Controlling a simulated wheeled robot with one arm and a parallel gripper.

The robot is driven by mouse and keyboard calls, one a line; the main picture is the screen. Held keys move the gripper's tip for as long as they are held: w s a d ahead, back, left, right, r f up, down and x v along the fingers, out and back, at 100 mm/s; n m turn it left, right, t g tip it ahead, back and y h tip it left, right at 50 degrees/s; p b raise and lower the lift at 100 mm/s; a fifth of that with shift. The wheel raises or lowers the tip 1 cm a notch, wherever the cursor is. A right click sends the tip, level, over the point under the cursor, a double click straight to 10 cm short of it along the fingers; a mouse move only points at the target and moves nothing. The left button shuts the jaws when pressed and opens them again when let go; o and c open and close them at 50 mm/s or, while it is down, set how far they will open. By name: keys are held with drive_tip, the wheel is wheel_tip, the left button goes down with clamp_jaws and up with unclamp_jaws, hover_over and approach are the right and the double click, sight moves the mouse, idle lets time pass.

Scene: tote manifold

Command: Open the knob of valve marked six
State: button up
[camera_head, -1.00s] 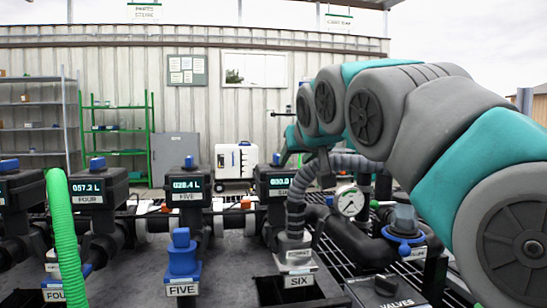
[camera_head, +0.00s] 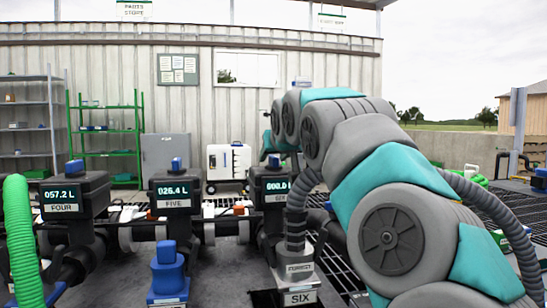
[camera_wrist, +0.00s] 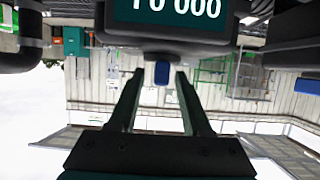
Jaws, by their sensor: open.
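The dark meter box of valve six (camera_head: 270,185) stands right of centre in the head view, its label partly behind my arm. Its display (camera_wrist: 180,8) shows large and upside down in the wrist view. A small blue knob (camera_wrist: 162,73) sits on the box in the wrist view. My gripper (camera_wrist: 160,78) is open, with one finger on each side of the knob in that picture. A gap shows on both sides; I cannot tell how deep the knob sits between the fingers. In the head view my arm hides most of the gripper.
Meter five (camera_head: 174,191) and meter four (camera_head: 72,194) stand to the left, each with a blue knob on top. A green hose (camera_head: 22,240) rises at far left. A grey corrugated hose (camera_head: 297,215) stands in front of valve six.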

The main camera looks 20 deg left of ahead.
drive_tip(key=shift+w+a+f, duration=0.2)
drive_tip(key=shift+w, duration=0.1)
clamp_jaws()
idle(0.5)
